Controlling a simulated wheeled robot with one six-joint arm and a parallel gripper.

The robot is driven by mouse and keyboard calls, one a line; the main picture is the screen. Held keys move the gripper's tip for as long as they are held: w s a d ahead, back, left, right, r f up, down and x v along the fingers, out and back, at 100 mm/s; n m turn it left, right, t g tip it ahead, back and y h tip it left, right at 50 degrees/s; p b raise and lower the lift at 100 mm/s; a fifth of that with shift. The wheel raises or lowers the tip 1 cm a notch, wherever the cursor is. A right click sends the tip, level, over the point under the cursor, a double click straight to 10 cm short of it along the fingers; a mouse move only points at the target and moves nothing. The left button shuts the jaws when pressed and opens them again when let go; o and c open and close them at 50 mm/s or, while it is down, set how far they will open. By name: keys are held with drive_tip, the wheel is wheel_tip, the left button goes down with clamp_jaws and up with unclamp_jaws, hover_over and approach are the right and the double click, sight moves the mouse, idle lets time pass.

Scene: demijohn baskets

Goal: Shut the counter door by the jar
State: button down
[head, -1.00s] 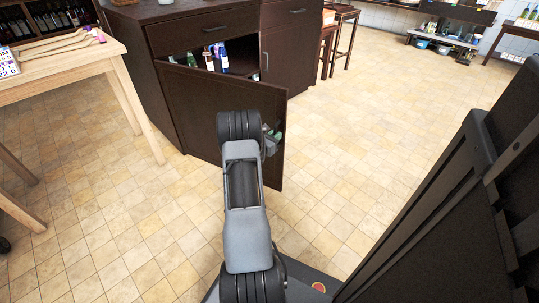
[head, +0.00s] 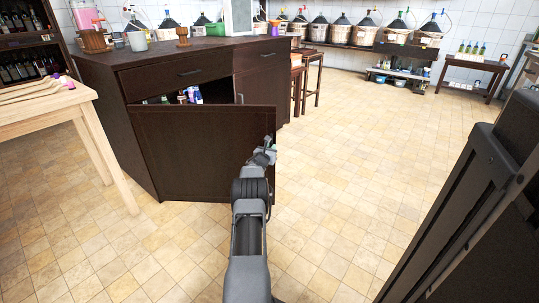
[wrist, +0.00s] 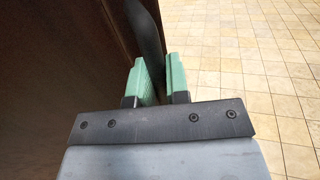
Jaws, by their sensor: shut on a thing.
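The dark brown counter door (head: 195,160) stands ajar in the head view, its right edge swung out from the counter (head: 215,80). Bottles (head: 188,96) show in the gap above it. In the wrist view the door's face (wrist: 60,70) fills the left side. My gripper (head: 267,152) is at the door's right edge. Its green fingers (wrist: 159,65) are shut on a dark upright handle (wrist: 151,30), seen between them in the wrist view. On the counter top stand a grey jar (head: 137,41) and a jar with pink contents (head: 86,18); I cannot tell which is meant.
A pale wooden table (head: 50,105) stands at the left, close to the counter. Wooden stools (head: 312,75) stand beyond the door's right side. Baskets with demijohns (head: 363,33) line the back wall. The tiled floor (head: 370,130) at the right is open.

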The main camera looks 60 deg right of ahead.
drive_tip(key=shift+d+f, duration=0.1)
drive_tip(key=shift+d, duration=0.6)
drive_tip(key=c, duration=1.2)
unclamp_jaws()
drive_tip(key=shift+o, duration=0.4)
drive_tip(key=shift+w, duration=0.2)
drive_tip(key=shift+a, duration=0.1)
drive_tip(key=shift+a+r, duration=0.2)
drive_tip(key=shift+a, duration=0.2)
drive_tip(key=s+a+p, duration=0.1)
drive_tip(key=a+p, duration=0.4)
drive_tip(key=a, duration=0.8)
drive_tip(key=shift+f, duration=0.15)
drive_tip(key=shift+d, duration=0.1)
